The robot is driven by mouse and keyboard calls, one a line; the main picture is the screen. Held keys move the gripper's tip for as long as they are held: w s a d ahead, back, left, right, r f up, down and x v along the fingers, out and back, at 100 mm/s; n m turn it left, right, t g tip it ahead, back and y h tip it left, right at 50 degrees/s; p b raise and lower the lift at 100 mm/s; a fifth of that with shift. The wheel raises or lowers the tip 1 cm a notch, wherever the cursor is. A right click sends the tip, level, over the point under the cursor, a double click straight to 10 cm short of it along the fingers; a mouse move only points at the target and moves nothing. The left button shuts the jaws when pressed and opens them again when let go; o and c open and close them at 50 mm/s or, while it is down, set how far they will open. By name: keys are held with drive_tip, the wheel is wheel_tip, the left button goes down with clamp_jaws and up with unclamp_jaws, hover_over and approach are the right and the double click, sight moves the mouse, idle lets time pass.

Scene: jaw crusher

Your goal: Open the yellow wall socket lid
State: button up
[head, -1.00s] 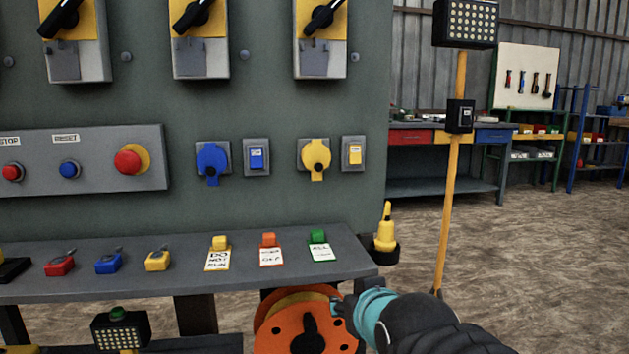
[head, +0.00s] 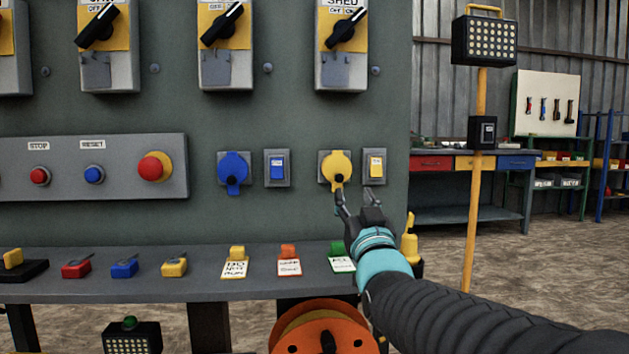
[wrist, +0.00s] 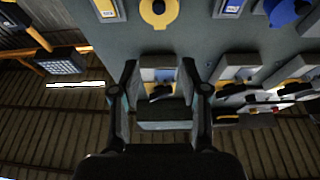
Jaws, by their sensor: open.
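The yellow wall socket lid (head: 336,168) is a round cover with a tab at its bottom, lying shut over its grey socket plate on the green panel. It also shows at the top of the wrist view (wrist: 159,10). My gripper (head: 356,196) is open and empty, just below and slightly right of the lid's tab in the head view. One finger appears close to the tab; whether it touches cannot be told. In the wrist view my gripper's fingers (wrist: 165,80) stand apart, with the lid beyond them.
A blue socket lid (head: 232,168) and a blue switch (head: 277,167) are to the left. A yellow switch (head: 375,166) is close on the right. The shelf (head: 210,285) below carries padlocks and tags. An orange cable reel (head: 322,330) stands beneath; a lamp post (head: 475,200) stands right.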

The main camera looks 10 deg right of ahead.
approach(340, 177)
drive_tip(key=x, duration=0.4)
drive_tip(key=shift+w, duration=0.4)
drive_tip(key=shift+p+x, duration=0.45)
drive_tip(key=shift+x, duration=1.9)
drive_tip(key=shift+r, duration=0.1)
drive_tip(key=shift+s, duration=0.1)
clamp_jaws()
